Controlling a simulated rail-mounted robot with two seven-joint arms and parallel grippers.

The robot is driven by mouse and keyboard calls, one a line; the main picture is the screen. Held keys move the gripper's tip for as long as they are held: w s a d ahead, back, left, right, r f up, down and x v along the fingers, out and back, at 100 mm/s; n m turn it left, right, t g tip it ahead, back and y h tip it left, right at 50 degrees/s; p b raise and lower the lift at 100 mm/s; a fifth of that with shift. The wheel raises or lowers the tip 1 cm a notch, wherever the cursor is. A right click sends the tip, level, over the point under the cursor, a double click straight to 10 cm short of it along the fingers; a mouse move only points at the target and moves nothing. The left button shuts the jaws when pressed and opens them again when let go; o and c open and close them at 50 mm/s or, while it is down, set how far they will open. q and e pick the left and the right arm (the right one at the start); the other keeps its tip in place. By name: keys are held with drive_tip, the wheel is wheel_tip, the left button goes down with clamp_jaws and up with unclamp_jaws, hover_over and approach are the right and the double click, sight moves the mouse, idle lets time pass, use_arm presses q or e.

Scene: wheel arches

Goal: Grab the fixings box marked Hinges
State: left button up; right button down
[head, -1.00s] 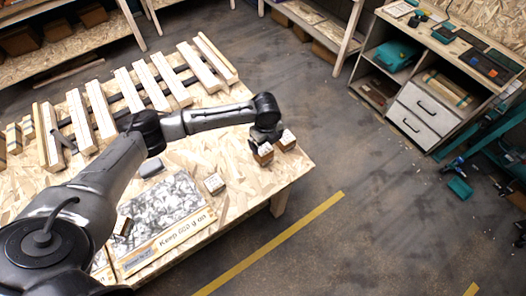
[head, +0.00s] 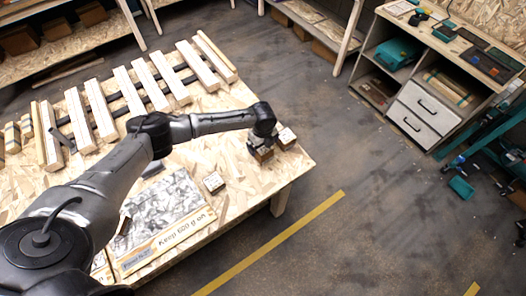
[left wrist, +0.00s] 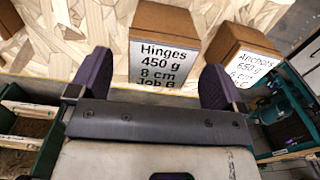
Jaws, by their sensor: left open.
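The brown box marked Hinges, 450 g, 8 cm (left wrist: 164,42) stands on the wooden table, its white label facing me in the left wrist view. My left gripper (left wrist: 155,82) is open, with its two dark fingers spread to the left and right of the label's lower part. The fingers are at the near side of the box; I cannot tell whether they reach around it. In the head view my left gripper (head: 257,143) is right over the Hinges box (head: 263,156) and partly hides it. My right gripper is not in view.
A box marked Anchors, 650 g (left wrist: 243,50) stands close to the right of the Hinges box; it also shows in the head view (head: 287,138). Another small box (head: 214,183) stands nearer. A slatted wooden frame (head: 130,90) lies on the table's far side.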

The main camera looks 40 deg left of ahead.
use_arm(q)
drive_tip(key=shift+f, duration=2.2)
drive_tip(key=c, duration=1.2)
drive_tip(key=shift+c, duration=0.5)
drive_tip(key=shift+r, duration=0.15)
